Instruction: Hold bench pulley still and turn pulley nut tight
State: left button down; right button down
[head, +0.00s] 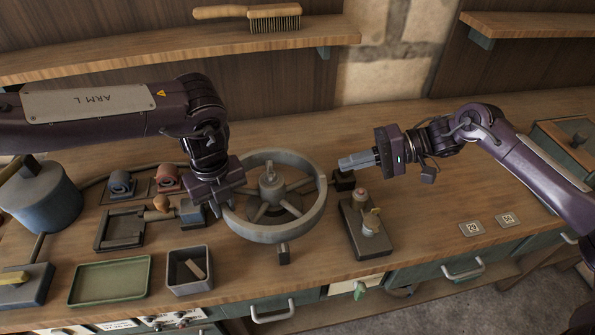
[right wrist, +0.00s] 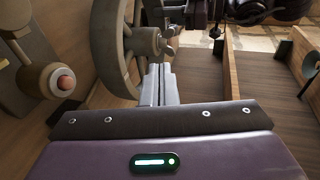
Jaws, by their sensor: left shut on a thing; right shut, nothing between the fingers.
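The bench pulley (head: 318,205) is a large grey spoked wheel in the middle of the bench. It also shows in the right wrist view (right wrist: 103,50), with its hub end ahead of my right fingertips.
A fixture with a reddish knob (head: 366,228) stands right of the pulley. A brush (head: 248,15) rests on the shelf. The bench's right side is mostly clear.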

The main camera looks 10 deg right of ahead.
aim_at(271, 173)
jog(key=x, duration=0.4)
jog(key=r+x, duration=0.1)
jog(key=x, duration=0.8)
jog(key=shift+a, duration=0.55)
